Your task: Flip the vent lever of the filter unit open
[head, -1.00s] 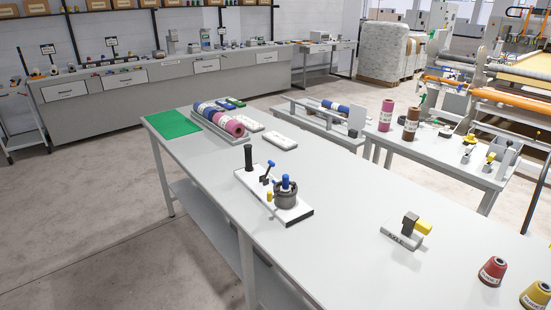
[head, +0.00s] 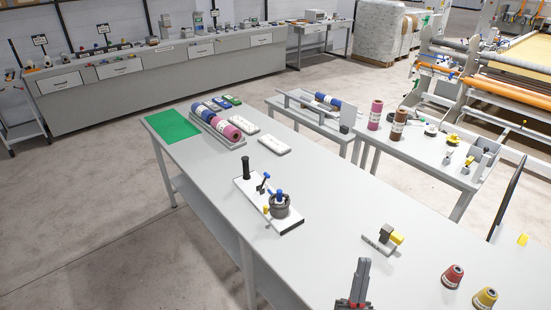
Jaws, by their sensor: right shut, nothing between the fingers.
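The filter unit appears to be the white base plate (head: 290,226) on the long grey table. It carries a black upright cylinder (head: 246,168), a small lever with a blue tip (head: 265,177), and a dark round pot (head: 280,207) with a blue knob on top. A small yellow part (head: 266,209) sits at the pot's left side. I cannot tell for sure which part is the vent lever. My right gripper (head: 362,264) is shut and empty at the bottom of the view, fingers pointing up, in front and to the right of the unit, apart from it. My left gripper is out of view.
A small grey block with a yellow handle (head: 397,238) stands right of the unit. A tray of rolls (head: 218,130) and a green mat (head: 172,125) lie at the far end. The table between is clear.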

